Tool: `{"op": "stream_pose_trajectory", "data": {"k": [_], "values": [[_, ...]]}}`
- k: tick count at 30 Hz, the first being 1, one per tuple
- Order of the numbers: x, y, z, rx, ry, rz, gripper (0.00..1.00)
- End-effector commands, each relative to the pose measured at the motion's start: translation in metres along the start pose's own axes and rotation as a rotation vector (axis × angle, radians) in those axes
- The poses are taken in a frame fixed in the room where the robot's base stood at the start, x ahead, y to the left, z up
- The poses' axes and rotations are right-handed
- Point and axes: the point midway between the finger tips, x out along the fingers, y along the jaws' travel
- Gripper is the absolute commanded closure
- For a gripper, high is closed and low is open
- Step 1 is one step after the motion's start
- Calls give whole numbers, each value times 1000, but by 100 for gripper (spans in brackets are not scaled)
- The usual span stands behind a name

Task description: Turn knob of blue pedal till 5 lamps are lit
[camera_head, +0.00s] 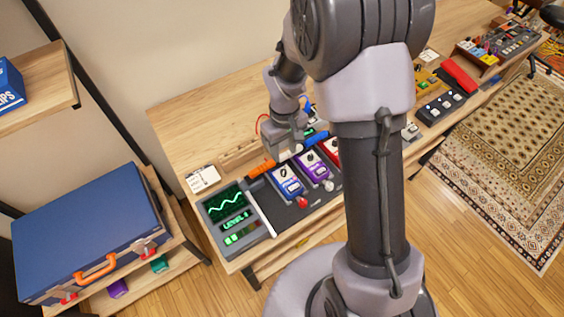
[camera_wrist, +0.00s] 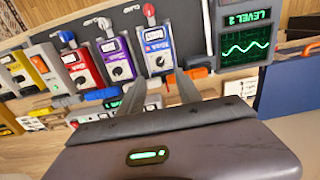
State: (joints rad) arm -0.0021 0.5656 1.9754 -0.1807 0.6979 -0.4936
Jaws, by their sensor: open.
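The blue pedal (camera_head: 289,186) lies on the dark board at the left end of a pedal row. A small dark knob (camera_head: 284,171) is at its far end. In the wrist view the blue pedal (camera_wrist: 155,45) appears upside down, its knob end (camera_wrist: 160,62) towards my fingers. My gripper (camera_wrist: 159,88) is open and empty, its fingers apart near that end; I see no contact. In the head view its fingertips are hard to make out. The display unit (camera_head: 229,213) shows a green wave, a level text and a lamp bar (camera_head: 235,238) with only some segments bright green.
A purple pedal (camera_head: 315,170) and a red pedal (camera_head: 332,150) stand close to the right of the blue one. An orange plug (camera_head: 262,168) lies behind it. A white bar (camera_head: 261,214) lies beside the display. Bare desk (camera_head: 190,128) is free at the back left.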

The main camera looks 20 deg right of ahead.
Motion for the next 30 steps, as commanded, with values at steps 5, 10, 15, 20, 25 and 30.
{"op": "stream_pose_trajectory", "data": {"k": [5,10,15,20,25,30], "values": [[57,0,1,1,-3,-1,59],[89,0,0,1,0,-1,59],[102,0,0,1,1,0,59],[103,0,0,2,1,0,59],[103,0,0,2,1,0,67],[103,0,0,2,1,0,100]]}}
